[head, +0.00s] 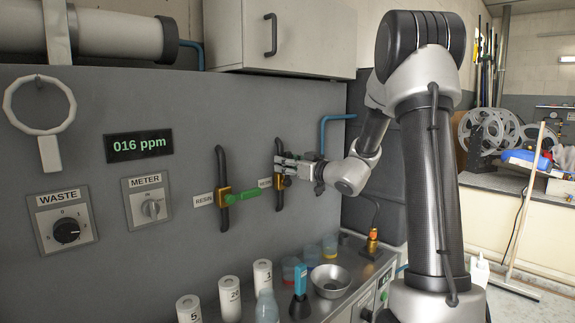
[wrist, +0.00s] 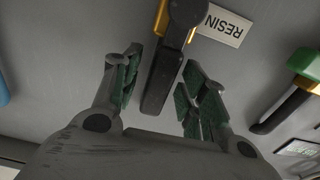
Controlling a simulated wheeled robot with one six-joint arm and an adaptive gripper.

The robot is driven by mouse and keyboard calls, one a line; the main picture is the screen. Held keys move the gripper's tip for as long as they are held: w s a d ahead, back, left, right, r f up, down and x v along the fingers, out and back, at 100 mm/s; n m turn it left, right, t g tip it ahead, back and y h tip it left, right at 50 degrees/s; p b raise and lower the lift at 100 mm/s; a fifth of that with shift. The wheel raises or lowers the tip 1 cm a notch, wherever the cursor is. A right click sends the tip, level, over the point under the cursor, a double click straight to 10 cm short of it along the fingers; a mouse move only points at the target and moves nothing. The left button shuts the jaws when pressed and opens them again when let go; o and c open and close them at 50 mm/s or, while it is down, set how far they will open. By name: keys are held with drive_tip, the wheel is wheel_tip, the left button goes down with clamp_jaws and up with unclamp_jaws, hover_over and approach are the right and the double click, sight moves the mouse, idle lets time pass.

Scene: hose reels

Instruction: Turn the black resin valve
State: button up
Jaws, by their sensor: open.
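The black resin valve has a brass body (head: 279,182) on a dark upright pipe on the grey panel, beside a RESIN label. In the wrist view, its black rounded part (wrist: 186,12) is at the top centre, next to the RESIN label (wrist: 222,24); in the head view my gripper hides much of it. My gripper (head: 288,165) is in front of this pipe, at and just above the brass body. In the wrist view its fingers (wrist: 163,82) are open, with the dark pipe between them in the picture. I cannot tell whether they touch.
A green-handled valve (head: 246,196) on a second pipe is close on the left; it also shows in the wrist view (wrist: 303,65). Below, a counter holds white canisters (head: 262,274), a metal bowl (head: 330,281) and small cups. A cabinet (head: 283,35) hangs above.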

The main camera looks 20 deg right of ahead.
drive_tip(key=v, duration=1.2)
drive_tip(key=shift+f, duration=0.1)
